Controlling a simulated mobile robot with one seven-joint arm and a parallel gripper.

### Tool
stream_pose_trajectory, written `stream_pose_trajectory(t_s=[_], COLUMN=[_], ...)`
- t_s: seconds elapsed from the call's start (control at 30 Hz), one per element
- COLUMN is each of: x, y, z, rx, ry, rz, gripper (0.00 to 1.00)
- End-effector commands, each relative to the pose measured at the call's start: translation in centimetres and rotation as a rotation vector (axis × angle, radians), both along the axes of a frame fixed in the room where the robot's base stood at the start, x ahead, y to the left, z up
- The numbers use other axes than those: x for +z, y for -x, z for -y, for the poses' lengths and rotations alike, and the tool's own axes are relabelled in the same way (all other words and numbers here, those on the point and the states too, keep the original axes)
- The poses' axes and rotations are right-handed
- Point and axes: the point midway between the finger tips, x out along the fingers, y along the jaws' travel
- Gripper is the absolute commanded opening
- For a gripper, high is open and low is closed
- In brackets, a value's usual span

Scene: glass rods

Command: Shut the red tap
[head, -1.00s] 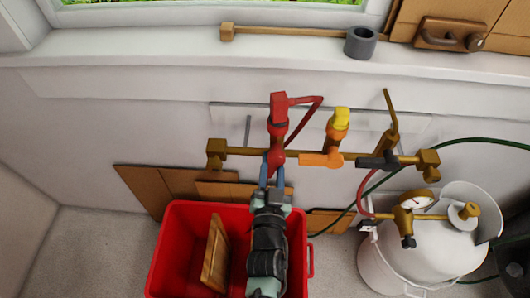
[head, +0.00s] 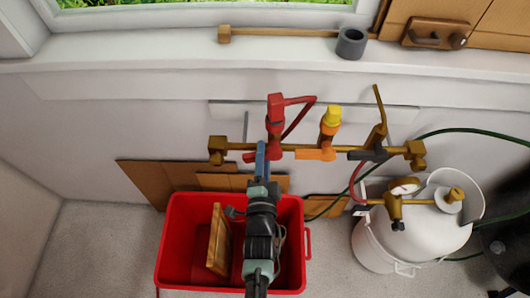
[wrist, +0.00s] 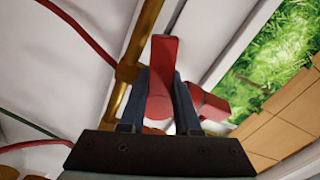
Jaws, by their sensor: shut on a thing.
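The red tap (head: 275,115) stands at the left part of a brass pipe on the wall, with a thin red hose at its top. Its red lever (head: 249,157) shows at the left of my fingers, roughly along the pipe. My gripper (head: 262,153) reaches up from below and is shut on the lever. In the wrist view, the red lever (wrist: 163,62) lies between my two dark blue fingers (wrist: 160,100). My fingers partly hide the lever in the head view.
An orange tap (head: 317,154) with a yellow top and a black-handled tap (head: 368,154) sit to the right on the same pipe. A red crate (head: 174,240) stands below my arm. A white gas cylinder (head: 430,235) with a gauge stands at the right.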

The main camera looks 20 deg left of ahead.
Motion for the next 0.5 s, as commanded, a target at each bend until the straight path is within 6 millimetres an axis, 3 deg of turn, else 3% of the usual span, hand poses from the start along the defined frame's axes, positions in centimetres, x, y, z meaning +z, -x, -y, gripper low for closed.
stream_pose_trajectory(t_s=[0.5], x=[0.83], y=[0.09], z=[-0.18], rx=[0.0], ry=[-0.316], rz=[-0.093], gripper=[0.0])
